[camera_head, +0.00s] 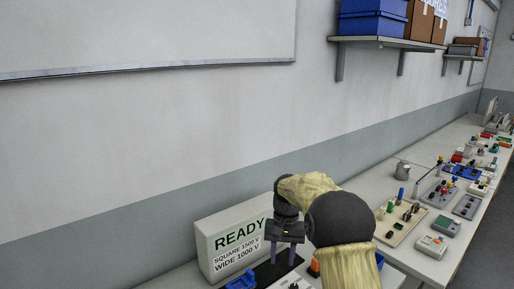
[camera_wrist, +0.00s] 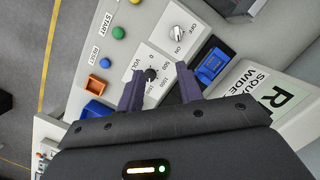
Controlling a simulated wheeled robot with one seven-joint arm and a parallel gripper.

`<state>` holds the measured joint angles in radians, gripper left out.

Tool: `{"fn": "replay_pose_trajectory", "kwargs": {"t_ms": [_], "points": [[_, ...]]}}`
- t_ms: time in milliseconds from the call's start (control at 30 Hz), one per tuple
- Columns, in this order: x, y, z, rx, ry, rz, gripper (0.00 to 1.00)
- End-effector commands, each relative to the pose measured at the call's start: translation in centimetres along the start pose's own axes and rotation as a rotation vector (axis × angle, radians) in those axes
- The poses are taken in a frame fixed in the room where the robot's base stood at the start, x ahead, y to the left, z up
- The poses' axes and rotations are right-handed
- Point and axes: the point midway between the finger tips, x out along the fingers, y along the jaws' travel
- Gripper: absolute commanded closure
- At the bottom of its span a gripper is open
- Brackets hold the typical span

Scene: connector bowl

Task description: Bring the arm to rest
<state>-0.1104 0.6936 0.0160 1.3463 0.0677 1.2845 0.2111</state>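My gripper (camera_head: 283,254) hangs pointing down at the end of my bent arm, over the bench just right of the READY display box. In the wrist view, the two dark purple fingers of my gripper (camera_wrist: 159,84) stand apart with nothing held between them. A black volt knob (camera_wrist: 151,74) on the control panel shows beyond the gap. The fingers appear to be above the panel; whether they touch it I cannot tell. My arm hides part of the bench in the head view.
The display box (camera_head: 229,243) reads READY. The control panel (camera_wrist: 150,47) has a green button (camera_wrist: 118,32), a blue button and a switch. Connector boards (camera_head: 402,222) fill the bench to the right. A wall shelf (camera_head: 385,42) is above.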

Motion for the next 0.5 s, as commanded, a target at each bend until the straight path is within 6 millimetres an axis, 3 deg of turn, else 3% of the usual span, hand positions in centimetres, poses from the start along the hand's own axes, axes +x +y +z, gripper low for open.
{"fn": "replay_pose_trajectory", "kwargs": {"t_ms": [500], "points": [[1.6,6.3,10.4,-0.052,0.227,0.006,0.64]]}}
